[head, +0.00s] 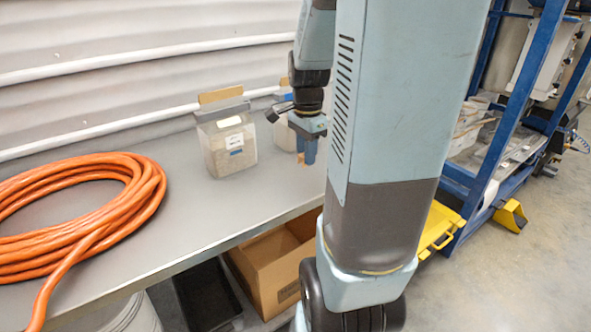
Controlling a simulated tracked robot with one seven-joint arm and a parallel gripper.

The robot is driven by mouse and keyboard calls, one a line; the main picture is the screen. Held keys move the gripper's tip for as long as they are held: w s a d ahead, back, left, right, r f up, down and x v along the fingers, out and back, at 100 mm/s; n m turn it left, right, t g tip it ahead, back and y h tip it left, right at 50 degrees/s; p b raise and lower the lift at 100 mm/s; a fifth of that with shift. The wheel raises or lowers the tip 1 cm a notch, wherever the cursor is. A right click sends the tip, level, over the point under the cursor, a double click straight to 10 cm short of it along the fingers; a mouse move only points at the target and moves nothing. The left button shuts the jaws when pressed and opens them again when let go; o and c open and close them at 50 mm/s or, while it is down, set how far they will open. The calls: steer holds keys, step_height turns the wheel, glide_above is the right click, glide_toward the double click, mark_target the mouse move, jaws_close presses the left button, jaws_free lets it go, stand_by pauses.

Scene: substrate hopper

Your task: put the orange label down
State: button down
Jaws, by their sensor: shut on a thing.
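My gripper (307,152) points down over the back of the grey bench, to the right of a clear container and in front of a second one. Its blue fingers are shut on a small orange-brown piece (301,158), which I take to be the orange label. Only a sliver of it shows at the fingertips. I cannot tell whether it touches the bench. My own arm hides much of the right side of this area.
A clear container (228,155) with a white tag and a tan top piece stands on the bench (195,205). A second container (285,133) is partly hidden. A coiled orange hose (145,190) fills the left. A cardboard box (275,270) lies below; a blue rack (500,130) stands right.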

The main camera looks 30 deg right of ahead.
glide_above(297, 180)
steer(key=s, duration=0.1)
step_height(297, 180, down, 6)
steer(key=shift+r, duration=0.25)
steer(key=shift+w+f, duration=0.45)
steer(key=shift+f, duration=1.75)
steer(key=shift+f, duration=0.1)
steer(key=c, duration=1)
jaws_free()
steer(key=shift+o, duration=0.2)
steer(key=shift+w, duration=0.1)
